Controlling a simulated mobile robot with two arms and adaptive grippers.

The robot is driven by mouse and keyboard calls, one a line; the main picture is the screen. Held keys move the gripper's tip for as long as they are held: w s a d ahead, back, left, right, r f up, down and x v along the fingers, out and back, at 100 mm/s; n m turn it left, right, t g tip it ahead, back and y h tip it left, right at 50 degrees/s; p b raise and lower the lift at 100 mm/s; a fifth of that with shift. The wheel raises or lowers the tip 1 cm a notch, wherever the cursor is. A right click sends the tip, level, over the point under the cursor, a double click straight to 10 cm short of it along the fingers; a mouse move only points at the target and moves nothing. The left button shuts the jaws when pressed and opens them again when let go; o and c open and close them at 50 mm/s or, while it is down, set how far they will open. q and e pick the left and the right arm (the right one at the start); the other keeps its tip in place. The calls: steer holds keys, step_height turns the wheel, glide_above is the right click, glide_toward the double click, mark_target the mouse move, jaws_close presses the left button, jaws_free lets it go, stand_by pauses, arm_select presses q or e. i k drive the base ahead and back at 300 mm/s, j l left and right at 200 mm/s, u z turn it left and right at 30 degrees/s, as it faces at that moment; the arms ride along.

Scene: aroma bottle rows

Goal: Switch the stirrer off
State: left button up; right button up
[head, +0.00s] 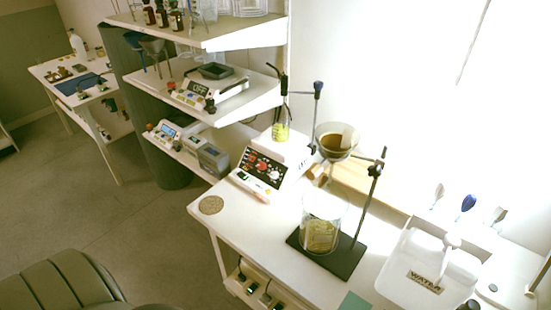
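The stirrer (264,168) is a white box with a dark sloping front panel with red and white controls. It stands at the back left of the white bench, beside the shelves. A small vessel of yellow liquid (281,131) is on top of it, with dark probes reaching down from above. Some greenish and red marks show along the panel's lower edge, too small to read. I cannot tell from the panel whether the stirrer is running. Neither of my grippers is in view.
Right of the stirrer, a stand with a black base (325,256) holds a funnel (337,141) of brown liquid above a glass beaker (320,232). A white WATER container (428,270) stands farther right. A round cork-coloured mat (211,205) lies at the bench's left corner. Open floor lies left.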

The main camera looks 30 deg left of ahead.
mark_target(243, 177)
steer(key=u, duration=1.35)
